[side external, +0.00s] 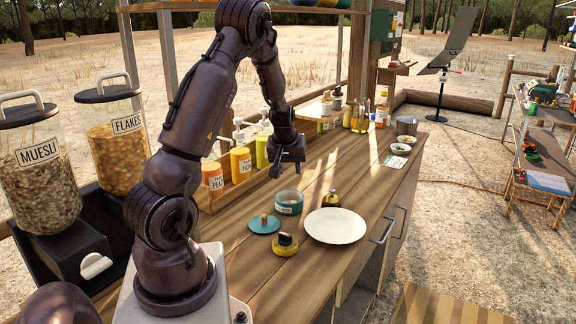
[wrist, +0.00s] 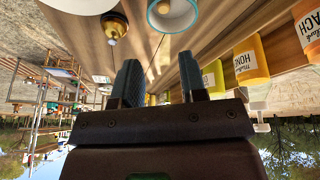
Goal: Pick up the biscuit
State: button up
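A teal round tin (side external: 289,207) stands open on the wooden counter, and it also shows at the top of the wrist view (wrist: 153,14). Something pale, possibly the biscuit (wrist: 166,7), shows inside it; its shape is not clear. The tin's teal lid (side external: 264,226) with a wooden knob lies on the counter just in front. My gripper (side external: 287,172) is above the counter, behind and above the tin. In the wrist view my gripper's two fingers (wrist: 160,82) are apart with nothing between them.
A white plate (side external: 336,228) lies right of the tin. A yellow pot with a dark top (side external: 285,246) and a small brass-coloured pot (side external: 331,199) stand nearby. Clear counter lies beyond the plate.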

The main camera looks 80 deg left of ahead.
jog(key=w+d+r+m+t+h, duration=0.1)
jog(key=w+d+r+m, duration=0.1)
jog(key=d+r, duration=0.25)
jog(key=w+d+r+m+t, duration=0.1)
jog(key=w+d+r, duration=0.2)
jog(key=d, duration=0.3)
jog(key=s+d+r+m+h, duration=0.1)
jog(key=d+r+m, duration=0.1)
jog(key=d, duration=0.4)
jog(key=s+d+r+m, duration=0.2)
jog(key=d+r, duration=0.2)
jog(key=d, duration=0.3)
jog(key=s+d+r+m+t+h, duration=0.1)
jog(key=d+r+m, duration=0.2)
jog(key=d, duration=0.3)
jog(key=shift+s+d+r+h, duration=0.25)
jog(key=shift+s+r+h, duration=0.1)
jog(key=shift+r, duration=0.15)
jog(key=s+d+m, duration=0.1)
jog(key=s+d, duration=0.1)
jog(key=s+d+m, duration=0.1)
jog(key=s+d, duration=0.1)
jog(key=s, duration=0.1)
jog(key=s+d+r+m, duration=0.1)
jog(key=s+d+m, duration=0.1)
jog(key=shift+s+d, duration=0.25)
jog(key=shift+s, duration=0.05)
jog(key=shift+c, duration=0.6)
jog(key=shift+r, duration=0.1)
